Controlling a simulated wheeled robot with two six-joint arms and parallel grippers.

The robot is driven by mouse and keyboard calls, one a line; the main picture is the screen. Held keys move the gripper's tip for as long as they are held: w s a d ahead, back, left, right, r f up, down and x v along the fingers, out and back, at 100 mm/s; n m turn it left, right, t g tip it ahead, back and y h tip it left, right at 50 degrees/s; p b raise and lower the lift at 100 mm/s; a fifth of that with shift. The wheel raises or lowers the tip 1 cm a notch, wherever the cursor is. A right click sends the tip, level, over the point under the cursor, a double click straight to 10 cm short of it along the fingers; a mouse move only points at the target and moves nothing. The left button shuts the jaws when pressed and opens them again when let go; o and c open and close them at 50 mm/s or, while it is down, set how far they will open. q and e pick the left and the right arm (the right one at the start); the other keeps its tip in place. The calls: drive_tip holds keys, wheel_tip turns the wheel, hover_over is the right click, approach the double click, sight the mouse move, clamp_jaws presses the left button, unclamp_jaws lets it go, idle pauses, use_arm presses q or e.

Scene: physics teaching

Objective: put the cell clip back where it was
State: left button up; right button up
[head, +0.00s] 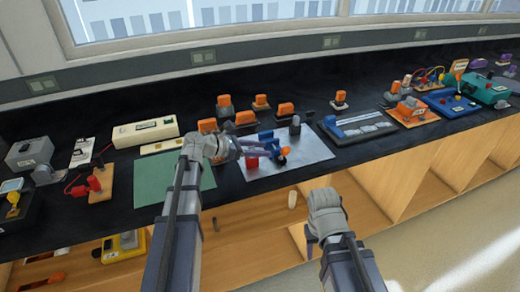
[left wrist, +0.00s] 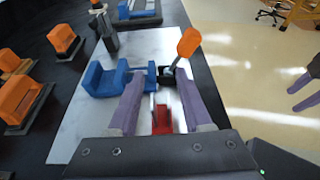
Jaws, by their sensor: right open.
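On a grey metal sheet (head: 312,150) stand a blue cradle-shaped piece (left wrist: 102,78), a red block (head: 252,162) and a dark piece with an orange paddle-shaped top (head: 284,152). I cannot tell for sure which is the cell clip. My left gripper (head: 262,147) is low over the sheet. In the left wrist view its purple fingers (left wrist: 160,78) are spread, with the red block (left wrist: 162,121) and a thin pale plate showing between them. Whether they grip anything is unclear. My right gripper (head: 310,245) hangs in front of the bench, open and empty, its fingers also in the left wrist view (left wrist: 304,92).
Several orange-and-grey pieces (head: 285,110) stand behind the sheet. A green mat (head: 150,183) lies to its left, a blue-grey tray (head: 345,137) to its right. Open wooden shelves (head: 385,178) are under the bench edge.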

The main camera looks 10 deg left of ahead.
use_arm(q)
drive_tip(key=shift+s+a+r+p, duration=0.1)
drive_tip(key=shift+a+r+p, duration=0.1)
drive_tip(key=shift+r+p, duration=0.15)
drive_tip(key=p+v, duration=0.4)
drive_tip(key=v, duration=0.8)
drive_tip(key=d+f+m+g, duration=0.1)
drive_tip(key=d, duration=0.2)
drive_tip(key=s+d+f+m+g, duration=0.1)
drive_tip(key=d+f+m, duration=0.1)
drive_tip(key=d, duration=0.1)
drive_tip(key=s+d+f+m+g+y, duration=0.1)
drive_tip(key=d+f+m, duration=0.1)
drive_tip(key=d, duration=0.1)
drive_tip(key=shift+s, duration=0.25)
drive_tip(key=s+d+f+m+g+y, duration=0.2)
drive_tip(key=s+d+f+m+y, duration=0.3)
drive_tip(key=m, duration=0.6)
drive_tip(key=s+d+f+m+g+y, duration=0.3)
drive_tip(key=s+d+m+y, duration=0.4)
drive_tip(key=s+m, duration=0.3)
drive_tip(key=f+m, duration=0.1)
drive_tip(key=m, duration=0.1)
drive_tip(key=shift+f+m, duration=0.3)
drive_tip(key=shift+f, duration=0.05)
drive_tip(key=shift+s+r, duration=0.1)
drive_tip(key=shift+r+p, duration=0.3)
drive_tip(key=shift+r, duration=0.05)
